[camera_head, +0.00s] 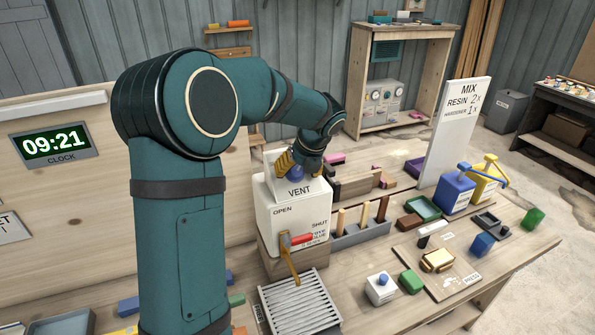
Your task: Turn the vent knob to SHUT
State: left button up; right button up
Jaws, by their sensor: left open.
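The white vent box (290,215) stands on the bench, marked VENT, with OPEN at the left of its front and SHUT at the right. A lever with a red handle (301,239) and a brass arm (290,265) sits low on its front; the red handle points right, below SHUT. A rounded blue part (296,172) shows at the top of the box, partly covered by my gripper. My left gripper (294,168), with yellow fingers, is open right at this blue part; I cannot tell whether they touch. My right gripper is not in view.
A slatted grey rack (298,302) lies in front of the box. A grey holder with upright pegs (361,219) stands right of it. A MIX sign (455,130), blue jug (456,192) and yellow jug (487,183) stand further right. Small blocks are scattered across the bench.

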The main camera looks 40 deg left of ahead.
pick_arm(q)
jog(key=shift+f, duration=0.1)
grip_shut()
